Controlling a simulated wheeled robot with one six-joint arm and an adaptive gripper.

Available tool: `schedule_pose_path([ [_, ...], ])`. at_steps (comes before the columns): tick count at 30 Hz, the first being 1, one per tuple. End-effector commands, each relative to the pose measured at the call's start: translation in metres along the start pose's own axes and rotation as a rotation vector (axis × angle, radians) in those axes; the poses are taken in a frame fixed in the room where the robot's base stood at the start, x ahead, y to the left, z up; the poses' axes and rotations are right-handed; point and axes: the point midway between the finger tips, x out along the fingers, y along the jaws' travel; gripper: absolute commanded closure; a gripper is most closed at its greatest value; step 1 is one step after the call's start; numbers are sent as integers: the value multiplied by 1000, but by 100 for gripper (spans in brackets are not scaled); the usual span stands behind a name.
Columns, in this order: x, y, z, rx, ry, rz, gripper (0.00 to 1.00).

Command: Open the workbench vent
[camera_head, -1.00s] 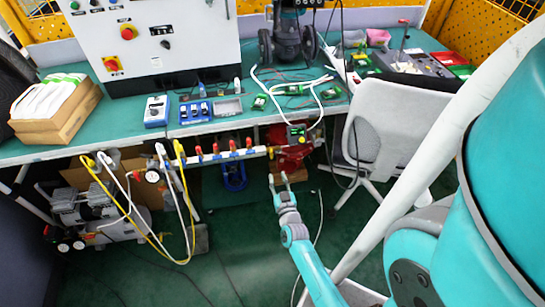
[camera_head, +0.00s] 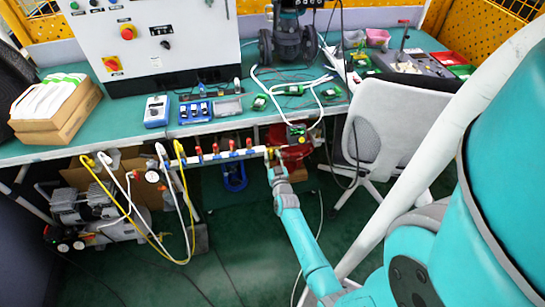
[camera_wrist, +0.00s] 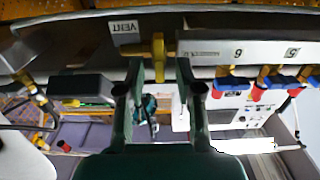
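The vent valve has a yellow handle (camera_wrist: 158,58), just beside an upside-down "VENT" label (camera_wrist: 125,27) in the wrist view. In the head view, the yellow vent fitting (camera_head: 269,152) is at the right end of the manifold under the bench front, partly hidden by my gripper. My gripper (camera_wrist: 160,68) is open, with one finger on each side of the yellow handle in the wrist view. The fingers look apart from the handle's upright part. In the head view my gripper (camera_head: 274,160) is right at the manifold's end.
Several red-handled valves (camera_head: 233,147) line the manifold left of the vent. Yellow and white hoses (camera_head: 178,200) hang further left, near a compressor (camera_head: 85,210). A grey chair (camera_head: 375,130) stands close on the right. The workbench (camera_head: 120,118) overhangs the manifold.

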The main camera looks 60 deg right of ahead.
Motion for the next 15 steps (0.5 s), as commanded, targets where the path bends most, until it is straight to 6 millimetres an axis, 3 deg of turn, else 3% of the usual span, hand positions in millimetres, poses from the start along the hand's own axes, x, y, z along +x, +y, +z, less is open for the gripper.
schedule_pose_path([
  [7, 1, 0, 0, 0, 0, 0, 65],
  [8, 1, 0, 0, 0, 0, 0, 67],
  [12, 1, 0, 0, 0, 0, 0, 100],
  [15, 1, 0, 0, 0, 0, 0, 100],
])
